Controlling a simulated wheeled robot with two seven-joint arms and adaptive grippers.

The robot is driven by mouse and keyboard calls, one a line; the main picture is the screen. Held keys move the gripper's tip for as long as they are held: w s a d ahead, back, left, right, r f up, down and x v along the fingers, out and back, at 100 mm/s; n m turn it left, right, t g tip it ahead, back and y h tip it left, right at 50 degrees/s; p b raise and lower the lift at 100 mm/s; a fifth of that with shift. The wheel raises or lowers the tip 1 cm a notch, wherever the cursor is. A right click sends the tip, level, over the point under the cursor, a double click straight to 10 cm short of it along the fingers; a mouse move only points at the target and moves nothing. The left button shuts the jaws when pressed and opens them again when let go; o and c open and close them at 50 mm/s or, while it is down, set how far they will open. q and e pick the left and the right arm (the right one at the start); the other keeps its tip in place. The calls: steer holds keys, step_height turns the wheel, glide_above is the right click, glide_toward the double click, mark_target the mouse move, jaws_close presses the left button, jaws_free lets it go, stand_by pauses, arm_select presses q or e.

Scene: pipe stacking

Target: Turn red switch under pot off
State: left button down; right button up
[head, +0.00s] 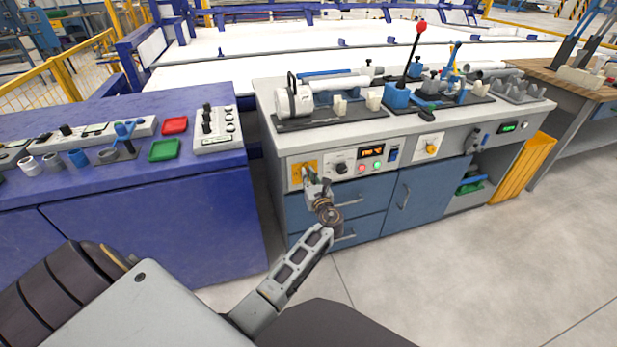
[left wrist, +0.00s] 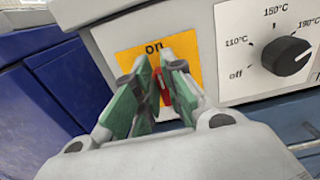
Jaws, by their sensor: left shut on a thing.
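The red switch (left wrist: 162,87) sits on a yellow plate marked "on" in the left wrist view. The yellow plate also shows in the head view (head: 297,171), at the left end of the workbench's front panel. My left gripper (left wrist: 158,85) has its green-padded fingers around the red switch and is shut on it. In the head view my left gripper (head: 309,178) reaches up to this plate and hides the switch. The pot of the task cannot be made out for certain. My right gripper is not in view.
A temperature dial (left wrist: 287,56) is just right of the yellow plate. A blue bench (head: 150,205) stands close on the left. Open floor lies in front.

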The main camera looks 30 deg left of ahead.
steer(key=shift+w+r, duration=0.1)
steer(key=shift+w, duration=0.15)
arm_select(q)
steer(key=shift+n, duration=0.3)
steer(key=n+b, duration=0.2)
steer(key=n, duration=0.3)
steer(key=s+f+n+b, duration=0.1)
steer(key=n+b, duration=0.2)
steer(key=n, duration=0.2)
steer(key=a+f+n+b, duration=0.1)
steer(key=n+b, duration=0.2)
steer(key=n, duration=0.3)
steer(key=shift+s+a, duration=0.1)
steer(key=shift+s, duration=0.15)
steer(key=shift+f+n+b, duration=0.1)
steer(key=shift+n+b, duration=0.3)
steer(key=shift+n, duration=0.3)
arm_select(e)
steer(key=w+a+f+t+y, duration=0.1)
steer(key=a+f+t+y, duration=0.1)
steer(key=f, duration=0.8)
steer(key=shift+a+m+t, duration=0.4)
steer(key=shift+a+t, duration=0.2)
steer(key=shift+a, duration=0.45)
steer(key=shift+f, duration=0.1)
arm_select(q)
steer(key=c, duration=1.5)
jaws_free()
